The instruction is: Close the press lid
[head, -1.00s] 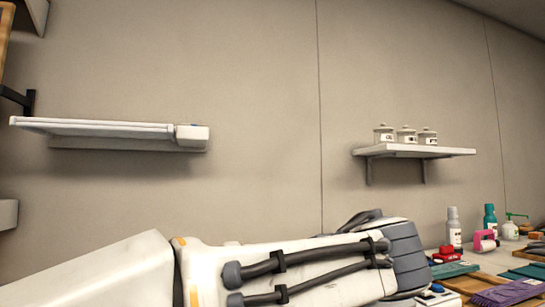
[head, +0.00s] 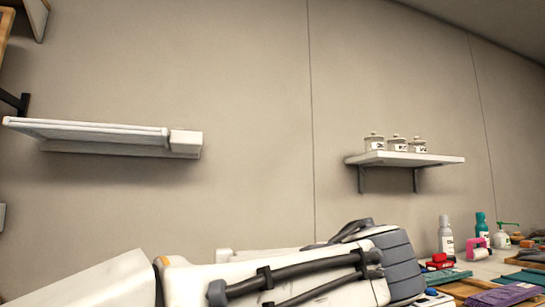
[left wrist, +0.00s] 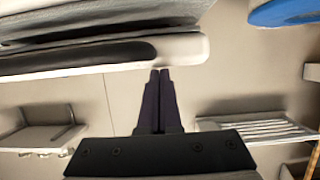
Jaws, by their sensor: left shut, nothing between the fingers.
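In the left wrist view, a long white body with a dark strip along it (left wrist: 185,50) crosses the upper left. It looks like part of the press, but I cannot tell for sure which part. My left gripper (left wrist: 160,72) is shut and empty, its dark fingers side by side. Their tips appear at the edge of the white body; I cannot tell whether they touch it. In the head view my left arm crosses the bottom and its gripper is hidden. The press is not recognisable there. My right gripper is not in view.
A white wall rack (head: 95,132) is at the left and a shelf (head: 405,159) with jars at the right. Bottles (head: 446,238), a pink item (head: 477,248) and folded cloths (head: 503,293) crowd the lower right. A blue rounded object (left wrist: 285,12) shows in the wrist view.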

